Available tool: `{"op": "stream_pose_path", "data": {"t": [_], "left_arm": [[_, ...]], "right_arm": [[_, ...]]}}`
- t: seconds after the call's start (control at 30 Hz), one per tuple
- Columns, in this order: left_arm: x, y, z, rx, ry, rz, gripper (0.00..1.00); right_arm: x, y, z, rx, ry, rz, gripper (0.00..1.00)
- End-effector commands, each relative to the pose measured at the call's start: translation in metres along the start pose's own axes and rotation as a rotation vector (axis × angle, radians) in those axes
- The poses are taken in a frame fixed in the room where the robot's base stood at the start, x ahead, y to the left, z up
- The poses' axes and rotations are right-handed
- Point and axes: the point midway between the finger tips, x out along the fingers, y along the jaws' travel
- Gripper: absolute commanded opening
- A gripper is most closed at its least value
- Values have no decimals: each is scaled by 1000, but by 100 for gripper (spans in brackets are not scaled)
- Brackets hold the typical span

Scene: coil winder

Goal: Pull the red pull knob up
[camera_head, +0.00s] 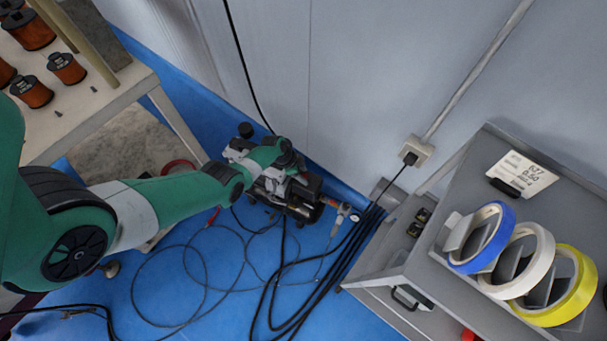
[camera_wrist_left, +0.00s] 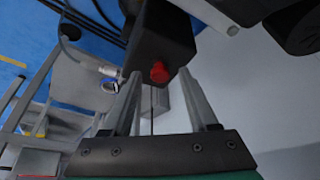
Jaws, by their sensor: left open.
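The red pull knob (camera_wrist_left: 159,72) shows in the left wrist view, on a dark block (camera_wrist_left: 158,38). My left gripper (camera_wrist_left: 160,76) is open, with one finger on each side of the knob in that view. I cannot tell whether the fingers touch it. In the head view my left arm reaches down to a black machine (camera_head: 274,192) on the blue floor by the wall. The knob cannot be made out clearly there, as my wrist covers much of the machine. My right gripper is not in view.
Black cables (camera_head: 292,290) lie on the blue floor. A grey cabinet on the right carries blue (camera_head: 503,232), white and yellow (camera_head: 590,275) tape rolls. A table (camera_head: 90,110) with copper spools stands at the left. A wall socket (camera_head: 416,150) is behind.

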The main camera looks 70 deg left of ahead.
Motion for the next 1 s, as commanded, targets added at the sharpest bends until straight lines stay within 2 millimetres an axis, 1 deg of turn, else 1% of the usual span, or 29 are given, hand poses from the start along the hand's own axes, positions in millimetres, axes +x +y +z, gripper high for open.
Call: {"op": "stream_pose_path", "data": {"t": [0.03,0.33,0.37,0.4,0.67,0.7,1.0], "left_arm": [[5,0,1,1,0,0,59],[4,0,-1,0,0,0,59],[4,0,0,0,0,0,56],[4,0,0,0,0,0,48],[4,0,0,0,0,0,2],[4,0,0,0,0,0,0],[4,0,0,0,0,0,0]], "right_arm": [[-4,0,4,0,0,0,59],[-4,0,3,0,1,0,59],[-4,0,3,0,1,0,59],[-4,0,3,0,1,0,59],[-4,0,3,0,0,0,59],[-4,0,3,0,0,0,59],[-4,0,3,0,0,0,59]]}}
